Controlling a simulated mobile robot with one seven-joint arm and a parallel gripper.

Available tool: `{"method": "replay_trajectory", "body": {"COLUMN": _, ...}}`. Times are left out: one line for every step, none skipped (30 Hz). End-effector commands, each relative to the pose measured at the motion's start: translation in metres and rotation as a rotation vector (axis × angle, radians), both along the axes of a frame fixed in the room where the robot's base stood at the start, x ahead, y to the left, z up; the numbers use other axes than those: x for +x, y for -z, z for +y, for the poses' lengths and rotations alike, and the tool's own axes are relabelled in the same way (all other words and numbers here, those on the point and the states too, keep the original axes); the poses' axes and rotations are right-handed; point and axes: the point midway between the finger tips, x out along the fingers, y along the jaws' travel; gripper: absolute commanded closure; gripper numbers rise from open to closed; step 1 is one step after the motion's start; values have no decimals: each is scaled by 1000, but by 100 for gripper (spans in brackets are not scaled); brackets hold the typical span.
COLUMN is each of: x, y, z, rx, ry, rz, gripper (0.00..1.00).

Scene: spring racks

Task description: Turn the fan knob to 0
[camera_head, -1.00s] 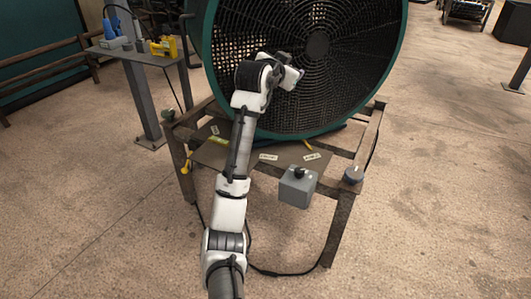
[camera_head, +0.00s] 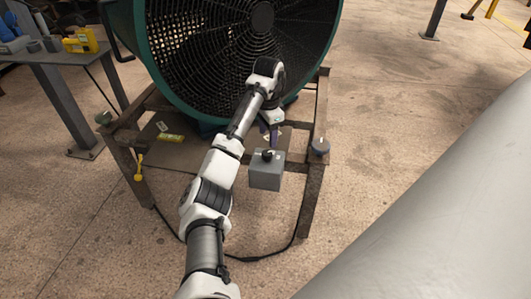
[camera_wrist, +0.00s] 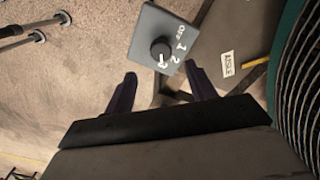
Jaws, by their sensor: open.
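The fan control box (camera_head: 265,176) is a small grey box at the front of the fan's metal stand. Its black knob (camera_head: 267,155) is on top, just below my gripper (camera_head: 269,135) in the head view. In the wrist view the knob (camera_wrist: 160,50) is round with a white mark at its lower edge, on the grey box face (camera_wrist: 148,22). White markings run beside it; I read "OFF", "1" and "2". My gripper (camera_wrist: 160,69) is open and empty, its purple fingers pointing towards the box, one on each side of the knob's line. They appear apart from the knob.
The large green-rimmed fan (camera_head: 150,55) stands right behind the box. A side table (camera_head: 60,55) with a yellow tool is at the left. A big grey surface fills the lower right. The floor in front is open.

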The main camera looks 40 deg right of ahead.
Motion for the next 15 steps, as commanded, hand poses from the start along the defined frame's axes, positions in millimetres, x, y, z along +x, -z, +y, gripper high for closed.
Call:
{"method": "replay_trajectory", "body": {"x": 0, "y": 14, "z": 0, "rx": 0, "ry": -1, "rz": 3, "gripper": 44}}
{"method": "replay_trajectory", "body": {"x": 0, "y": 20, "z": 0, "rx": 0, "ry": -1, "rz": 3, "gripper": 44}}
{"method": "replay_trajectory", "body": {"x": 0, "y": 28, "z": 1, "rx": 0, "ry": 0, "rz": 2, "gripper": 44}}
{"method": "replay_trajectory", "body": {"x": 0, "y": 33, "z": 1, "rx": 0, "ry": -1, "rz": 2, "gripper": 44}}
{"method": "replay_trajectory", "body": {"x": 0, "y": 38, "z": 1, "rx": 0, "ry": -1, "rz": 1, "gripper": 44}}
{"method": "replay_trajectory", "body": {"x": 0, "y": 45, "z": 1, "rx": 1, "ry": -1, "rz": 1, "gripper": 44}}
{"method": "replay_trajectory", "body": {"x": 0, "y": 50, "z": 1, "rx": 0, "ry": -1, "rz": 1, "gripper": 44}}
{"method": "replay_trajectory", "body": {"x": 0, "y": 54, "z": 1, "rx": 0, "ry": -1, "rz": 1, "gripper": 44}}
{"method": "replay_trajectory", "body": {"x": 0, "y": 60, "z": 1, "rx": 0, "ry": -1, "rz": 1, "gripper": 44}}
{"method": "replay_trajectory", "body": {"x": 0, "y": 64, "z": 1, "rx": 0, "ry": -1, "rz": 0, "gripper": 44}}
{"method": "replay_trajectory", "body": {"x": 1, "y": 67, "z": 1, "rx": 0, "ry": -1, "rz": 0, "gripper": 44}}
{"method": "replay_trajectory", "body": {"x": 1, "y": 70, "z": 1, "rx": 0, "ry": -1, "rz": -1, "gripper": 44}}
{"method": "replay_trajectory", "body": {"x": 1, "y": 72, "z": 1, "rx": 0, "ry": -1, "rz": -1, "gripper": 44}}
{"method": "replay_trajectory", "body": {"x": 1, "y": 74, "z": 1, "rx": -1, "ry": -1, "rz": -1, "gripper": 44}}
{"method": "replay_trajectory", "body": {"x": 1, "y": 76, "z": 1, "rx": -1, "ry": -2, "rz": -2, "gripper": 44}}
